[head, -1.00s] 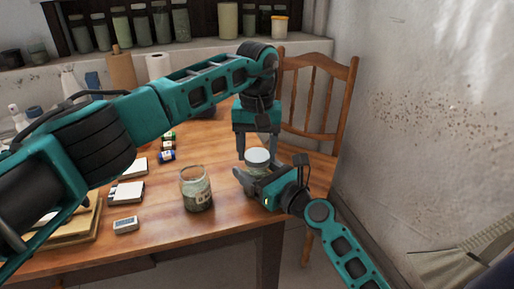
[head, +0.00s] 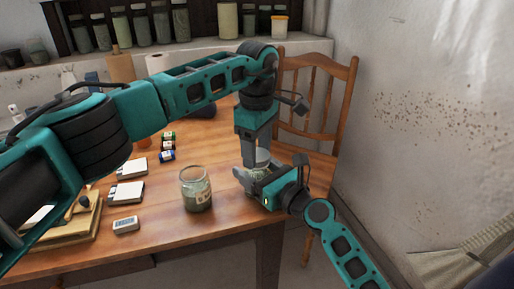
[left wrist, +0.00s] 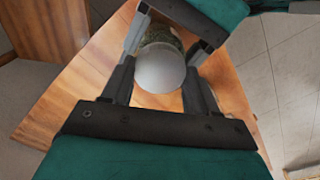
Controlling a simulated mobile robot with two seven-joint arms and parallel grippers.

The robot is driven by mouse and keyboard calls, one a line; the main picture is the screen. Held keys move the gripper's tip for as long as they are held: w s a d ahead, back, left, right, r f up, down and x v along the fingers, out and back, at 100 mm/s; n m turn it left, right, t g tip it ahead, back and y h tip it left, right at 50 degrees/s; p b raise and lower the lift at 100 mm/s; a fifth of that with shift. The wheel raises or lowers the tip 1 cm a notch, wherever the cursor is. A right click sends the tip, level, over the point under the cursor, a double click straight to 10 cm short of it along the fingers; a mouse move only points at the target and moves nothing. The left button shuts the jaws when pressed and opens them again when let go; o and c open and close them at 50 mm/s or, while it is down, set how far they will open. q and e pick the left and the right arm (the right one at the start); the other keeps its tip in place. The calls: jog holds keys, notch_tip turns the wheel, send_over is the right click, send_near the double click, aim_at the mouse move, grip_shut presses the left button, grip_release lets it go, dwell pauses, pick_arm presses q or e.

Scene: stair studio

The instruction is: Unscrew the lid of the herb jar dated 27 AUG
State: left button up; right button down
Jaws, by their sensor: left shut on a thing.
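My left gripper (head: 257,160) points straight down and is shut on the pale round lid (left wrist: 160,68) of a glass herb jar (head: 264,169). In the left wrist view the lid lies between its two fingers. My right gripper (head: 258,182) comes in from the lower right, its fingers around the jar's body below the lid. I cannot tell whether the lid has turned on the jar. The held jar's label and date are hidden. An open-looking glass jar (head: 196,190) with dark herbs and a small label stands to the left; I cannot read its date.
The wooden table (head: 225,225) has its front edge and corner close by. White cards (head: 128,193), a small grey device (head: 125,224) and small batteries (head: 167,155) lie left. A wooden chair (head: 320,115) stands behind right. Several jars line the back shelf.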

pick_arm(q)
jog(key=n, duration=0.5)
jog(key=shift+n, duration=0.4)
jog(key=n, duration=1)
jog(key=shift+n, duration=0.4)
jog(key=n, duration=0.3)
jog(key=shift+n, duration=0.3)
jog(key=n, duration=0.5)
jog(key=shift+r, duration=0.1)
jog(key=n, duration=0.5)
jog(key=shift+n, duration=0.4)
jog(key=n, duration=0.9)
jog(key=shift+n, duration=0.4)
